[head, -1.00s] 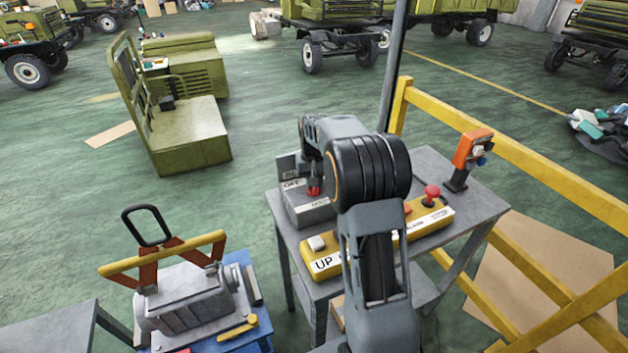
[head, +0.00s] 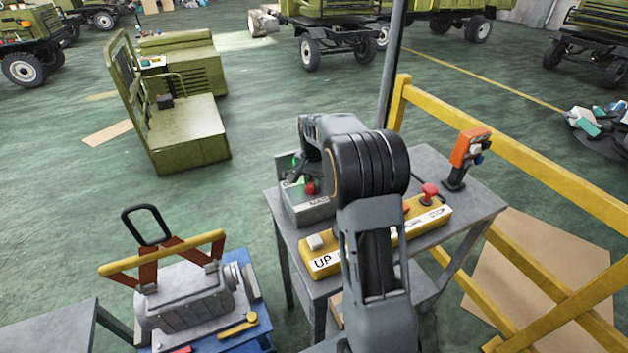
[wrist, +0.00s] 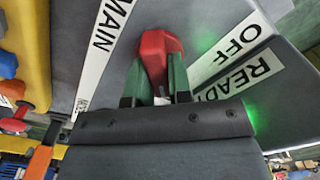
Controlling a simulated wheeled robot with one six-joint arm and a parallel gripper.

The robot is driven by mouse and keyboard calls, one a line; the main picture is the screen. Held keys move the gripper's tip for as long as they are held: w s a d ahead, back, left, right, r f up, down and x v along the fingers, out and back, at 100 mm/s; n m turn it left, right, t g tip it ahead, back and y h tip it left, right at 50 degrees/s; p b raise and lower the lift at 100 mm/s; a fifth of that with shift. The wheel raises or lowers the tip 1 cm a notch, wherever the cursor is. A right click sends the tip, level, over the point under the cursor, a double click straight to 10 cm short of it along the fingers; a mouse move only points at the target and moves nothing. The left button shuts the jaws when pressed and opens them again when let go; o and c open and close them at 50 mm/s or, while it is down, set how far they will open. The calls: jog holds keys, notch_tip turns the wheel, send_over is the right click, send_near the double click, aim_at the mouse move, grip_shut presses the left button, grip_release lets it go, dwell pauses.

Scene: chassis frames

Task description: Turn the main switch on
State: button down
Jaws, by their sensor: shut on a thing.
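The main switch is a grey box (head: 311,214) with a red handle (head: 310,188), at the left end of the grey table. In the wrist view the red handle (wrist: 158,50) stands between the fingers of my gripper (wrist: 158,80), which is shut on it. Labels MAIN, OFF and READY show around it in the wrist view. A green glow shows by READY, at the right edge of my gripper. In the head view my gripper (head: 298,180) is at the box top, partly hidden by my arm.
A yellow control box (head: 325,262) marked UP, with a red mushroom button (head: 429,193), lies along the table's front. An orange device (head: 470,150) stands at the table's right. A yellow railing (head: 520,160) runs behind. A grey machine (head: 185,300) stands at lower left.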

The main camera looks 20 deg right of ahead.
aim_at(313, 179)
dwell(0.4)
jog(key=c, duration=1)
grip_release()
jog(key=shift+c, duration=0.2)
notch_tip(313, 179, up, 14)
jog(key=shift+f, duration=0.1)
